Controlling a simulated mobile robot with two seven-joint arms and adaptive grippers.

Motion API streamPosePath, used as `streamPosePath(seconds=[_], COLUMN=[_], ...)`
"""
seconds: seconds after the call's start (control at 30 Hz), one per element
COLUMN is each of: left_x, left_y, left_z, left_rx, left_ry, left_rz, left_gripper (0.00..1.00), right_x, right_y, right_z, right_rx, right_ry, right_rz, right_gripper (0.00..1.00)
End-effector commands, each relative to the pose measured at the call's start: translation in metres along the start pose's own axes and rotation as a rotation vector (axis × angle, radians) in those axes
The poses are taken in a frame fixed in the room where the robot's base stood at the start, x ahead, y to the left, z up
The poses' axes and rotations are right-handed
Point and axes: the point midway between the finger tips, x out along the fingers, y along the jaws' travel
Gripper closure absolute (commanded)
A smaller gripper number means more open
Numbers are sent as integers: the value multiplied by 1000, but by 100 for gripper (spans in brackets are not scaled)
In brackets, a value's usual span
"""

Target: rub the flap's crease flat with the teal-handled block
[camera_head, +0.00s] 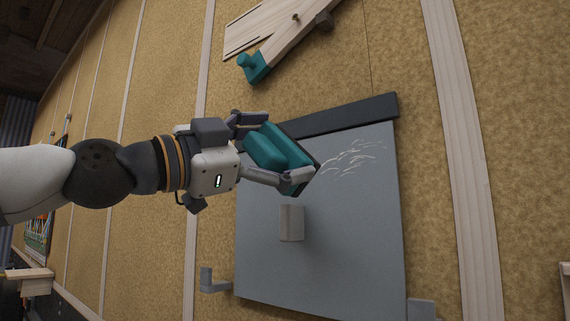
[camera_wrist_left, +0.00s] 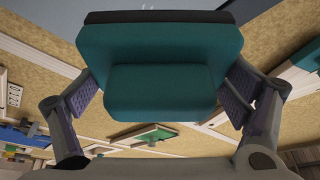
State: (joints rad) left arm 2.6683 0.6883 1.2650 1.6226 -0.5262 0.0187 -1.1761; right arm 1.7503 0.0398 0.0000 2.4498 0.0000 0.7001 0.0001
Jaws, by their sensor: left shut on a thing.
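The teal-handled block (camera_head: 277,147) has a dark flat base and is held between the two fingers of my left gripper (camera_head: 277,148). In the left wrist view, the block (camera_wrist_left: 160,55) fills the upper middle, with a finger at each side. The flap (camera_head: 350,235) is a flat grey panel with a dark strip (camera_head: 345,114) along its top edge. White crease lines (camera_head: 350,157) show on its upper right part. The block's base is just left of these lines; I cannot tell whether it touches the panel. My right gripper is out of view.
Above is a wooden piece with a teal end (camera_head: 256,68). Pale wooden battens (camera_head: 460,150) cross the tan wall.

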Motion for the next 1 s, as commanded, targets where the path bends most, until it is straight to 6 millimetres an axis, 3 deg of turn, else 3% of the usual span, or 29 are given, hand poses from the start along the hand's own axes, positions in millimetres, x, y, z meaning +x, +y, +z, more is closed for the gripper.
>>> streamPosePath(seconds=[0.23,0.5,1.0], left_x=[27,51,54], left_y=[3,1,0], left_z=[17,24,22], left_rx=[-7,-3,0], left_ry=[-5,-1,1], left_rz=[2,-1,-1], left_gripper=[31,31,31], right_x=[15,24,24], right_y=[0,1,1], right_z=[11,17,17], right_rx=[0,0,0], right_ry=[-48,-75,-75], right_rz=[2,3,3], right_gripper=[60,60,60])
